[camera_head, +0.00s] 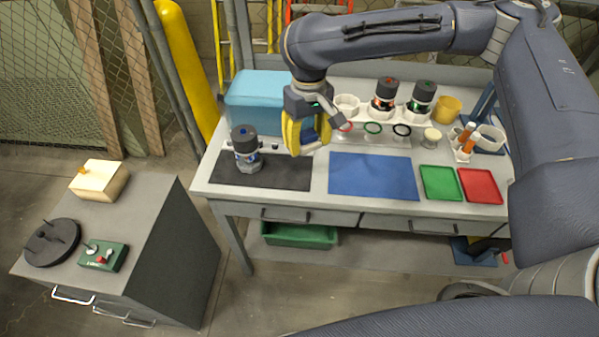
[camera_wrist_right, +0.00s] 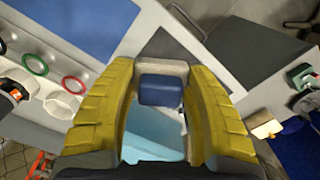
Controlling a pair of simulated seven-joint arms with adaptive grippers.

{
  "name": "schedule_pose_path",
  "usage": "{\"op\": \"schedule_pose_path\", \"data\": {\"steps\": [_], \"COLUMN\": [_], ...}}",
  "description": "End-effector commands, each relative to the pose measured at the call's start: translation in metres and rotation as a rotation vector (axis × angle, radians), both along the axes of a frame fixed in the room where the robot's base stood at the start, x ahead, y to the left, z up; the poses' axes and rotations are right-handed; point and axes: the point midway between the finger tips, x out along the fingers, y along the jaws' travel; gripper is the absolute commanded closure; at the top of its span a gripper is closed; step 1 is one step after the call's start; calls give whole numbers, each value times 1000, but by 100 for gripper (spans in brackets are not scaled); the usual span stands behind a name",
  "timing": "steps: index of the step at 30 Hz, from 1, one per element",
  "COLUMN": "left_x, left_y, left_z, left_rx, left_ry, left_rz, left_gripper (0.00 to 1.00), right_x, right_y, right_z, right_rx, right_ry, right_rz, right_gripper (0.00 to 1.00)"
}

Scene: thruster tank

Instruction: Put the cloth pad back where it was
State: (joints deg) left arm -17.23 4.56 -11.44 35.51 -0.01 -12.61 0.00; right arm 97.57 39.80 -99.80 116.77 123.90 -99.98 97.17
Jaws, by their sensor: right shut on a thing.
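My right gripper (camera_head: 309,143) is over the back of the workbench, with its yellow fingers pointing down. It is shut on a small block with a blue body and a pale, cream-coloured end, which I take to be the cloth pad (camera_wrist_right: 160,90). In the right wrist view the gripper (camera_wrist_right: 161,76) has a finger on either side of the block, pale end toward the fingertips. In the head view the fingers partly hide the block. It appears to be above the bench, near the back edges of the black mat (camera_head: 290,172) and blue mat (camera_head: 372,176). My left gripper is out of view.
A dark-topped thruster (camera_head: 246,150) stands on the black mat. A light-blue box (camera_head: 262,92) is behind it. Coloured rings (camera_head: 373,128) and two more thrusters (camera_head: 385,92) stand right of the gripper. Green (camera_head: 440,182) and red (camera_head: 480,185) trays lie front right. The blue mat is clear.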

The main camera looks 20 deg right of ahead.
Motion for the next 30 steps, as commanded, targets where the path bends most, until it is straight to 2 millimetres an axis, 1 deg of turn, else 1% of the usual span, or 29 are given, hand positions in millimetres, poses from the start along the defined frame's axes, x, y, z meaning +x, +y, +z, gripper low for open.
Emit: {"op": "schedule_pose_path", "data": {"steps": [8, 18, 30], "left_x": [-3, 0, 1], "left_y": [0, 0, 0], "left_z": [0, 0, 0], "left_rx": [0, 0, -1], "left_ry": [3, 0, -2], "left_rz": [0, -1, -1], "left_gripper": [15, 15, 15], "right_x": [11, 27, 42], "right_y": [12, 21, 23], "right_z": [7, 17, 29], "right_rx": [0, 0, -1], "right_ry": [1, 2, 1], "right_rz": [291, 817, 1434], "right_gripper": [69, 69, 69]}}
